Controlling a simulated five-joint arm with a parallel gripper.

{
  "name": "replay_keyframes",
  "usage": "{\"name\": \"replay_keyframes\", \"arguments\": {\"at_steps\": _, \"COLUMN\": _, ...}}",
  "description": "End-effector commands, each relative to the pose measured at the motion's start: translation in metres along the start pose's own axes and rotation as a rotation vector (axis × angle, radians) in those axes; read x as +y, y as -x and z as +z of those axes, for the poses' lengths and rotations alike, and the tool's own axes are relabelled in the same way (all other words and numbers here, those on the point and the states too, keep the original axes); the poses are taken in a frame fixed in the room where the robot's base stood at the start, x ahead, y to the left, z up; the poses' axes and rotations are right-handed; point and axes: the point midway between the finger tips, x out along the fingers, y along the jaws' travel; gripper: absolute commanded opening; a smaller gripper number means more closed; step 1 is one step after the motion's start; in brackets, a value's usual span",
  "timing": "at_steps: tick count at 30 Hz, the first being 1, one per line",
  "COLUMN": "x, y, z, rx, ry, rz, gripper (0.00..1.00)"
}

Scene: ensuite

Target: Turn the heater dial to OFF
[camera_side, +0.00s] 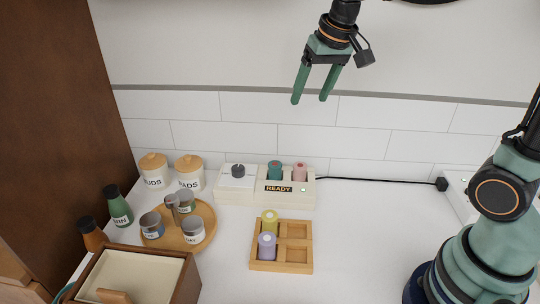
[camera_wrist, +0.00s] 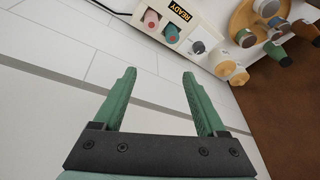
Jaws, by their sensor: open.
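The heater (camera_side: 265,190) is a white box at the back of the counter against the tiles, with a READY label on its front. Its dark grey dial (camera_side: 238,170) sits on a white plate at the left end; the markings are too small to read. The dial also shows in the wrist view (camera_wrist: 198,47). A teal roller (camera_side: 274,170) and a pink roller (camera_side: 299,172) stand in the heater, right of the dial. My gripper (camera_side: 311,100) is open and empty, high above the heater and apart from everything. In the wrist view its fingers (camera_wrist: 158,78) point toward the heater.
A wooden tray (camera_side: 281,266) in front holds a yellow roller (camera_side: 269,222) and a lilac one (camera_side: 267,246). Lidded jars (camera_side: 189,173), a round wooden tray (camera_side: 203,241) with cups, bottles (camera_side: 118,207) and a wooden box (camera_side: 190,281) crowd the left. A black cord (camera_side: 380,180) runs right.

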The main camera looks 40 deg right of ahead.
Motion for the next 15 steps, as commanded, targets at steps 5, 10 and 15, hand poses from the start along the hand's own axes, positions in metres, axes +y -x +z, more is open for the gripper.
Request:
{"name": "replay_keyframes", "arguments": {"at_steps": 5, "x": -0.029, "y": -0.023, "z": -0.034, "rx": -0.082, "ry": -0.113, "rz": 0.014, "gripper": 0.74}}
{"name": "replay_keyframes", "arguments": {"at_steps": 10, "x": -0.055, "y": -0.045, "z": -0.052, "rx": -0.145, "ry": -0.211, "rz": 0.036, "gripper": 0.74}}
{"name": "replay_keyframes", "arguments": {"at_steps": 15, "x": -0.083, "y": -0.072, "z": -0.064, "rx": -0.207, "ry": -0.309, "rz": 0.071, "gripper": 0.74}}
